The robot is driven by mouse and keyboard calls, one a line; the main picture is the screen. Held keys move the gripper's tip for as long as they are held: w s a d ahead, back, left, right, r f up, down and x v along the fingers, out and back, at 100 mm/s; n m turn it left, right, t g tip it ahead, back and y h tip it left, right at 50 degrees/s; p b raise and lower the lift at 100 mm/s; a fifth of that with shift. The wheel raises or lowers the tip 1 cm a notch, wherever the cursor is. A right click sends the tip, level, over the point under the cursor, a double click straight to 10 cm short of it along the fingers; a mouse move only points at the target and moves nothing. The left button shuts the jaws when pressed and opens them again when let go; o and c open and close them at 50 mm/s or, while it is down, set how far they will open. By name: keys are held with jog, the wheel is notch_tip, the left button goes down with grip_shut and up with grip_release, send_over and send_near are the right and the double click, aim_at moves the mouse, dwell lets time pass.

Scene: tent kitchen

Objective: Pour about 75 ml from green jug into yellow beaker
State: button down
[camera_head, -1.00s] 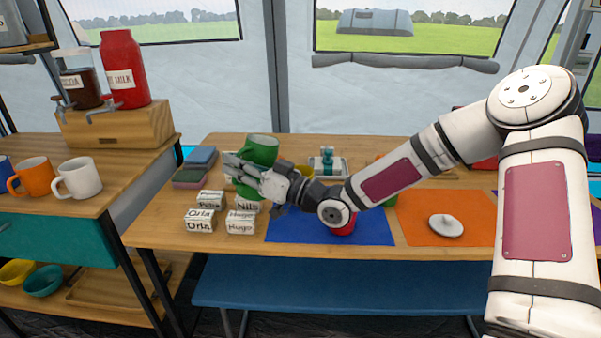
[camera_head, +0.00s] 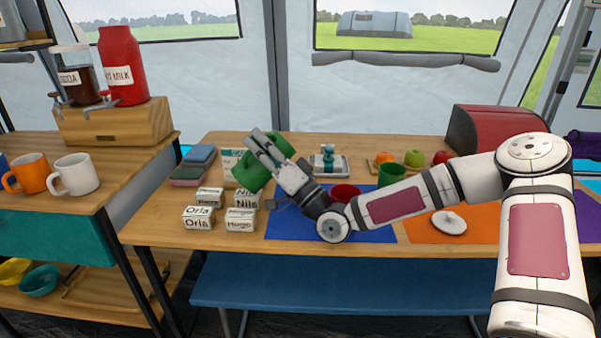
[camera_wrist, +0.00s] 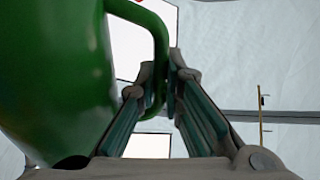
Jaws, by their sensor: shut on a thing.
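My gripper (camera_head: 262,147) is shut on the handle of the green jug (camera_head: 250,173) and holds it above the table's back left part. The jug is tilted well off upright, with the gripper across its front. In the wrist view the jug's body (camera_wrist: 55,70) fills the left side, and its handle (camera_wrist: 160,45) runs between the fingers (camera_wrist: 170,85). The jug's contents and any stream cannot be seen. I cannot make out the yellow beaker now; my gripper and forearm cover part of the table behind them.
A red cup (camera_head: 345,191) on the blue mat (camera_head: 375,234) is partly behind my arm, with a green cup (camera_head: 391,173) farther back. Name blocks (camera_head: 198,217) stand at the left. A tray with bottles (camera_head: 328,160) and fruit (camera_head: 414,158) are at the back.

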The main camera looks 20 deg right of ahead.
aim_at(271, 136)
jog(key=shift+d+m+t+h, duration=0.2)
jog(key=shift+m+t+h, duration=0.1)
jog(key=shift+m+t, duration=0.35)
jog(key=shift+d+m+t+h, duration=0.2)
jog(key=shift+m+t+h, duration=0.15)
jog(key=shift+m, duration=0.3)
jog(key=shift+w+d+m+t+h, duration=0.1)
jog(key=shift+d+m+t+h, duration=0.25)
jog(key=shift+m, duration=0.25)
jog(key=shift+d+m+t+h, duration=0.1)
jog(key=shift+m+t+h, duration=0.1)
jog(key=shift+m+t, duration=0.35)
jog(key=shift+s+d+m, duration=0.35)
jog(key=shift+s, duration=0.05)
jog(key=shift+d+r+m+t+h, duration=0.15)
jog(key=shift+d+m+t+h, duration=0.35)
jog(key=shift+m+t+h, duration=0.4)
jog(key=shift+s+a+r+n+g+y+p, duration=0.15)
jog(key=shift+a+n+g+y, duration=0.45)
jog(key=shift+n+g+y, duration=0.6)
jog(key=shift+a+f+n+g+y+p, duration=0.15)
jog(key=shift+a+n+g+y, duration=0.6)
jog(key=shift+n, duration=1)
jog(key=shift+s+a+r+n+g+y+p, duration=0.15)
jog(key=shift+a+n+g+y, duration=0.4)
jog(key=shift+n+g, duration=0.8)
jog(key=shift+w+d, duration=0.1)
jog(key=shift+d, duration=0.05)
